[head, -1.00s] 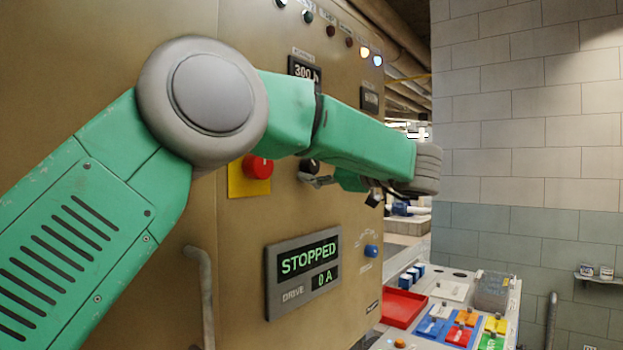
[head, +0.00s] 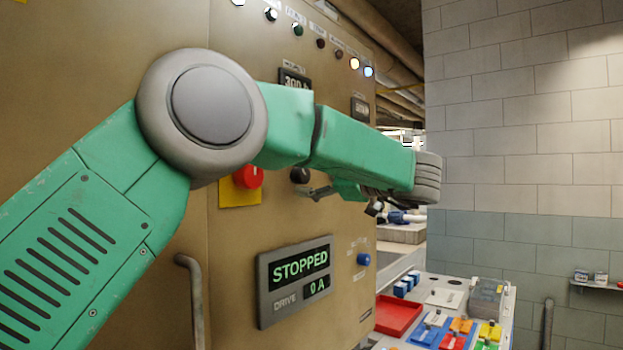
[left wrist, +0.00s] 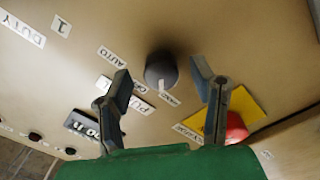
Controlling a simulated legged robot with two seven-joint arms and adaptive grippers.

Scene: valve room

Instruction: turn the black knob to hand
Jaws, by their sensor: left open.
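The black knob (head: 299,175) is on the tan panel, just right of the red button. In the left wrist view the knob (left wrist: 160,66) has a white pointer mark towards the bottom of the picture. Small labels, one reading AUTO (left wrist: 112,57), sit around it. My left gripper (left wrist: 160,70) is open, with one finger on each side of the knob in that picture and clear gaps between. In the head view my left gripper (head: 320,192) is close to the knob, partly hidden by my forearm. Contact is not visible. My right gripper is out of view.
The red button (head: 248,177) on its yellow plate is beside the knob and behind one finger in the left wrist view. A STOPPED display (head: 298,266) and a blue knob (head: 363,259) are lower. A red tray (head: 398,315) lies on the bench at right.

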